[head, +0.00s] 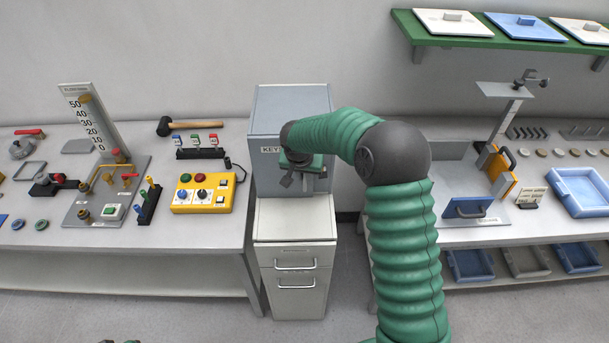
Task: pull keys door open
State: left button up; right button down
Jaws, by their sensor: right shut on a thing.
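The grey keys cabinet (291,101) stands on a white drawer unit in the middle of the head view. Its front door (265,170) carries a label that starts with "KEY"; the rest is covered by my arm. The door looks flush with the cabinet front. My right gripper (301,181) is at the right part of the door front, shut on what appears to be the door handle. The handle itself is hidden behind the gripper. My left gripper is not in view.
The drawer unit (294,222) has two handled drawers below the door. The left bench holds a yellow control box (203,193) close beside the cabinet. Grey floor is free in front.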

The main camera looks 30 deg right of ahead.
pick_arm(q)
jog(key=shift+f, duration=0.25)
pick_arm(e)
jog(key=shift+a+f, duration=0.1)
jog(key=shift+a, duration=0.1)
